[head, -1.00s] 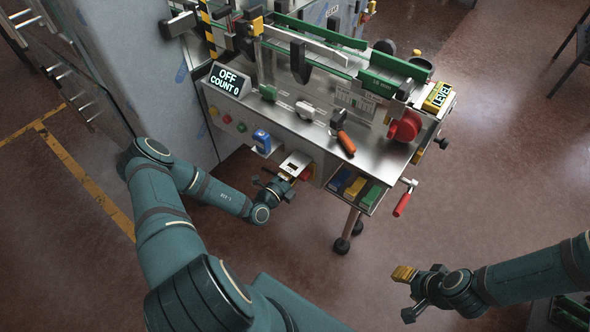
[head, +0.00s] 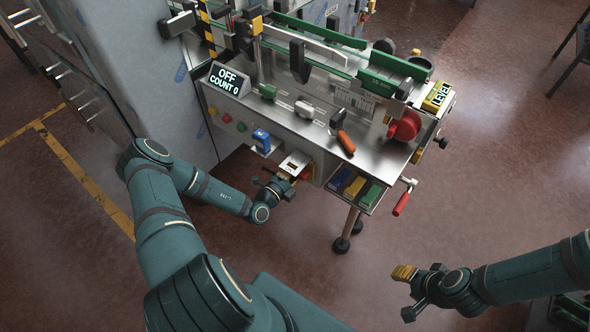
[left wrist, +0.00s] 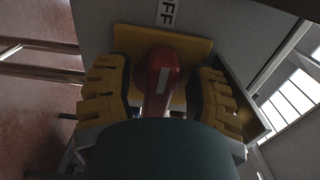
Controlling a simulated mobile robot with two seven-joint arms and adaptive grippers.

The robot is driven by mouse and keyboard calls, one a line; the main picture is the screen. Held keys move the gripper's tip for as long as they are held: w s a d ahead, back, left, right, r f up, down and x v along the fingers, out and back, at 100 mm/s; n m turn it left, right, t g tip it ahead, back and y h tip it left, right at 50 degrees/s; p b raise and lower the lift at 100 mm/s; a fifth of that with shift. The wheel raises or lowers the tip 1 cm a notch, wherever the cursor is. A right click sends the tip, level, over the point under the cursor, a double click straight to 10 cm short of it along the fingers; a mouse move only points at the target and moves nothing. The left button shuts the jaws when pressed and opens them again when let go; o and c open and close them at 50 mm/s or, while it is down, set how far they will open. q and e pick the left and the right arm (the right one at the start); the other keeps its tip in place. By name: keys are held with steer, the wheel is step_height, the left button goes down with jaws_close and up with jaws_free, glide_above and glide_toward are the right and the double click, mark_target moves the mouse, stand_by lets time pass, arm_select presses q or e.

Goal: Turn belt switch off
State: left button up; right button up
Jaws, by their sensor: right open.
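The belt switch is a red handle (left wrist: 160,75) on a yellow plate (left wrist: 190,47) in the left wrist view. The handle points up towards a partly cut-off label (left wrist: 167,12) that ends in "FF". My left gripper (left wrist: 160,92) has one yellow-padded finger on each side of the handle, with gaps visible on both sides. In the head view the red switch (head: 306,172) is on the machine's front, and my left gripper (head: 285,178) is at it, partly hiding it. My right gripper (head: 408,291) is open and empty above the floor at the lower right.
A display (head: 229,80) on the machine reads "OFF COUNT 0". A blue switch (head: 261,138) sits left of my left gripper. A bin of coloured blocks (head: 354,188) and a red-handled crank (head: 402,203) are to its right.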

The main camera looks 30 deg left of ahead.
arm_select(q)
steer(key=shift+s, duration=0.1)
steer(key=s, duration=1.1)
steer(key=shift+s+a, duration=0.4)
steer(key=shift+a, duration=0.05)
